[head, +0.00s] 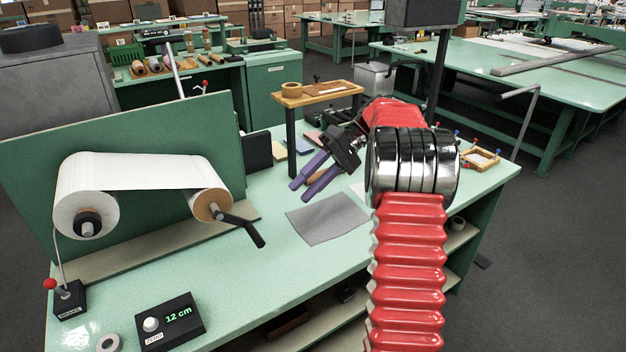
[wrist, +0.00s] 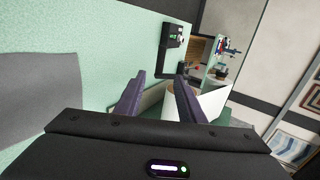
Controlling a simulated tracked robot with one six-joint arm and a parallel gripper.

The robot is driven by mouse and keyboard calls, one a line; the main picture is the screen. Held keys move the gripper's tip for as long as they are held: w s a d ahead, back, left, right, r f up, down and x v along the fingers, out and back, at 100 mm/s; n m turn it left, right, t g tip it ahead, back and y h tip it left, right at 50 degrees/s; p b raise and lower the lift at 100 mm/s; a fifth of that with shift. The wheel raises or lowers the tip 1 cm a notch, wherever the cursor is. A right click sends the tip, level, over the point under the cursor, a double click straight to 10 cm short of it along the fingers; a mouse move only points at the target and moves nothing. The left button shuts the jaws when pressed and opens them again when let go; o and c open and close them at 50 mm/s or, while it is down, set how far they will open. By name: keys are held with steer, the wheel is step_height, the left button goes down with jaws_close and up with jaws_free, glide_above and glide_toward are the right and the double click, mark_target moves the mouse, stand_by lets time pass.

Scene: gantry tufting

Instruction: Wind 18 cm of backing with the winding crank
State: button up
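The white backing (head: 140,173) spans from a fuller roll (head: 88,205) on the left to a brown-cored take-up roll (head: 210,205) on the right, mounted on a green upright panel. The winding crank (head: 242,228) sticks out from the take-up roll, its black handle pointing down to the right. The length counter (head: 170,321) shows 12 cm. My gripper (head: 302,190), with purple fingers, is right of the crank and above the bench, apart from it. Its fingers are apart and empty. The white backing also shows past the fingers in the wrist view (wrist: 208,103).
A brake lever (head: 68,298) with a red knob stands at the front left of the bench. A grey cloth (head: 328,219) lies flat below my gripper. A small wooden-topped stand (head: 318,92) is behind it. The bench between crank and cloth is clear.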

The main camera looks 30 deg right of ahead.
steer(key=shift+v, duration=1.1)
steer(key=shift+c, duration=0.2)
steer(key=shift+a+r, duration=0.15)
steer(key=shift+a, duration=0.15)
steer(key=c, duration=0.3)
steer(key=a, duration=0.2)
steer(key=s+a+r+h, duration=0.1)
steer(key=a, duration=0.1)
steer(key=s+a+r+h, duration=0.1)
steer(key=a, duration=0.1)
steer(key=shift+a+m, duration=0.3)
steer(key=shift+a, duration=0.05)
jaws_close()
steer(key=s+a+t+h, duration=0.2)
steer(key=s+a+h, duration=0.4)
steer(key=s+a, duration=0.6)
steer(key=s+a+f+t+h, duration=0.2)
steer(key=s+f+t+h, duration=0.1)
steer(key=s, duration=0.7)
steer(key=shift+a+f+t, duration=0.15)
steer(key=shift+f+t, duration=0.25)
steer(key=shift+f, duration=0.35)
